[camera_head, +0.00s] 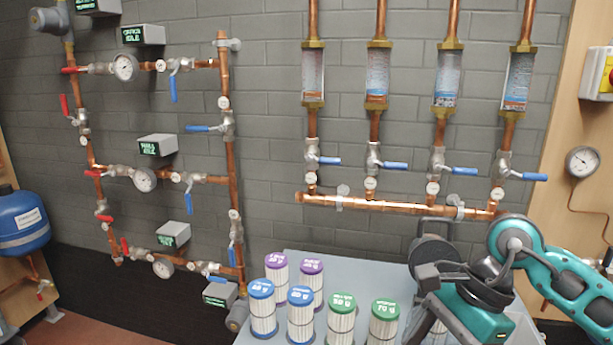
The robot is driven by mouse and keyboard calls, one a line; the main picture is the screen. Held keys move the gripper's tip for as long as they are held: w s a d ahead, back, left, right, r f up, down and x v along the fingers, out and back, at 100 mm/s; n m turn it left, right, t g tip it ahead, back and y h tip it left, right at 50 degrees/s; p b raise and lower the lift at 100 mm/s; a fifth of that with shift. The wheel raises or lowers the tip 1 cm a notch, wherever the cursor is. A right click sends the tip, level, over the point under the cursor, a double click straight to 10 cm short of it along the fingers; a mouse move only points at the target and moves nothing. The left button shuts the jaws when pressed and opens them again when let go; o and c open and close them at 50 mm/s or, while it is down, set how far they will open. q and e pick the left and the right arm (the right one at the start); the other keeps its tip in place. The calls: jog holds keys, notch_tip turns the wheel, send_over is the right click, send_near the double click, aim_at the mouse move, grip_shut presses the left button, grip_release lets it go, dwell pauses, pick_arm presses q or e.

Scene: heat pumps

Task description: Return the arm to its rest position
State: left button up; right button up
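My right arm (568,285), teal with dark joints, comes in from the lower right and bends over the right part of the grey table (372,272). Dark parts at its wrist end (437,262) are near the back right of the table, to the right of the filter cartridges. I cannot make out the fingertips of the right gripper, nor whether it holds anything. My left arm and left gripper are not in view.
Several white cartridges with purple (276,262), blue (262,289) and green (342,302) lids stand on the table. Copper pipes with gauges and blue-handled valves (395,166) line the wall behind. A blue tank (22,222) is far left; a gauge (582,161) hangs right.

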jog(key=s+a+r+m+t+y, duration=0.1)
jog(key=a+r+m+y, duration=0.1)
jog(key=a+m+y, duration=0.5)
jog(key=s+a+r+m+t+y, duration=0.1)
jog(key=s+a+r+m+y, duration=0.15)
jog(key=a+m+y, duration=0.4)
jog(key=w+d+f+m+t+h, duration=0.4)
jog(key=m+t, duration=0.4)
jog(key=m, duration=0.6)
jog(key=w+d+f+m+t+h, duration=0.2)
jog(key=d+f+m+t+h, duration=0.3)
jog(key=m+t, duration=0.65)
jog(key=s+d+f+m+g+h, duration=0.2)
jog(key=s+f+m+g+h, duration=0.1)
jog(key=f+m, duration=0.5)
jog(key=s+d+f+m+g+h, duration=0.2)
jog(key=s+f+m+g+h, duration=0.2)
jog(key=f, duration=0.8)
jog(key=s+m+g, duration=0.2)
jog(key=s+m, duration=0.1)
jog(key=s, duration=0.1)
jog(key=shift+s+d+m, duration=0.2)
jog(key=shift+d+m, duration=0.15)
jog(key=shift+m, duration=0.05)
